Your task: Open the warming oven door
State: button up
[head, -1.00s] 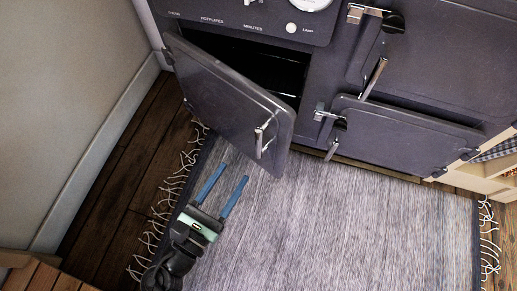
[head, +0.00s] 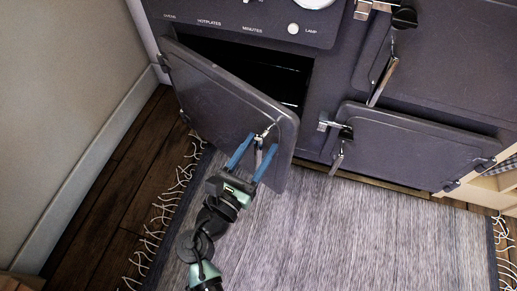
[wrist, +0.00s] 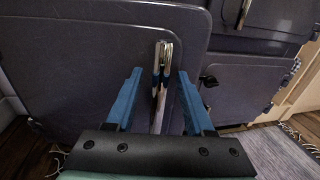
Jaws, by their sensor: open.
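The warming oven door (head: 215,92) is the dark panel at the lower left of the stove, hinged on its left side. It stands ajar, with the dark oven inside (head: 270,70) showing behind it. Its metal handle (head: 258,154) is near the door's right edge. My gripper (head: 253,158) is open, with its two blue fingers on either side of the handle. In the wrist view the handle (wrist: 163,65) stands between and beyond the fingers of my gripper (wrist: 160,95). I cannot tell whether a finger touches it.
Other stove doors with metal handles are closed at the lower right (head: 405,145) and upper right (head: 445,65). A grey fringed rug (head: 350,230) covers the floor in front. A wall (head: 60,100) stands close on the left.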

jog(key=shift+w, duration=0.1)
grip_shut()
dwell(1.4)
